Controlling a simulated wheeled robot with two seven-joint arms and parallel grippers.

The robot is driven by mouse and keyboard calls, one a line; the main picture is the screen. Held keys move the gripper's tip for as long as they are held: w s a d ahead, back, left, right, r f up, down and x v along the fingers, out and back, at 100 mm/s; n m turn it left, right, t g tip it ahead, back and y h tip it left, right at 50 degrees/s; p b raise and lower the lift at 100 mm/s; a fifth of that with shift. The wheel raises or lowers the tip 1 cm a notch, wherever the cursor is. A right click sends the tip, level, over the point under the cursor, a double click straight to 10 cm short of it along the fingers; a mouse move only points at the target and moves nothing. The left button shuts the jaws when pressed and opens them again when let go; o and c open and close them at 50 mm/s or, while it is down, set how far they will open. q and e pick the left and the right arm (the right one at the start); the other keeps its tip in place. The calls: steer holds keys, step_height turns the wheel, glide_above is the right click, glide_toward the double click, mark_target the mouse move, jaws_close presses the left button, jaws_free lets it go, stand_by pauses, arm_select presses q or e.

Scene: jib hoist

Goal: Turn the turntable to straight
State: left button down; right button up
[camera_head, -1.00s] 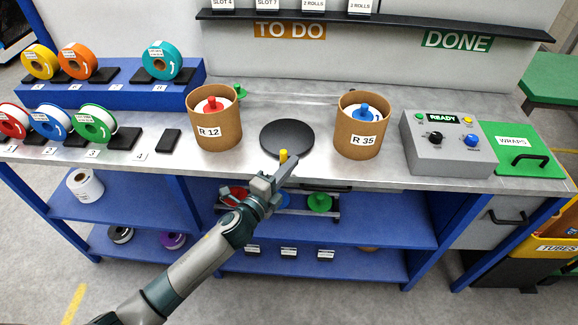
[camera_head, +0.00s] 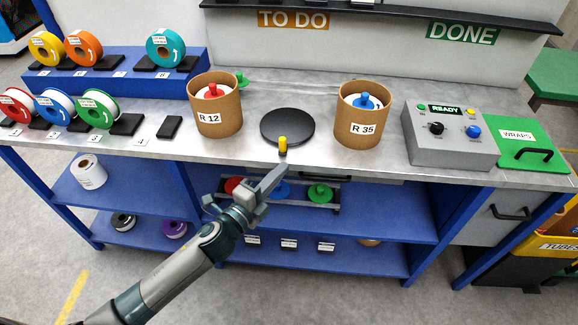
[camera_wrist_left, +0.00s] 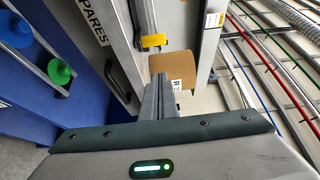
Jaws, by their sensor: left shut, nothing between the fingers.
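The turntable is a flat black disc (camera_head: 287,126) on the grey bench top, between two cardboard drums. A yellow knob (camera_head: 283,145) stands at its front edge, towards me. A yellow piece, probably that knob, shows in the left wrist view (camera_wrist_left: 153,41) beyond my fingers. My left gripper (camera_head: 277,179) is shut and empty. It is in front of the bench edge, below and apart from the knob. Its closed fingers also show in the left wrist view (camera_wrist_left: 159,97). My right gripper is not in view.
A grey control box (camera_head: 449,145) reads READY. Coloured rolls sit at the left.

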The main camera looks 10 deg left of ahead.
arm_select(q)
steer(key=shift+v, duration=1)
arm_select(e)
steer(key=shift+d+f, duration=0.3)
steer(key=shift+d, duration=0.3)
arm_select(q)
steer(key=shift+w+a, duration=0.1)
steer(key=shift+a, duration=0.1)
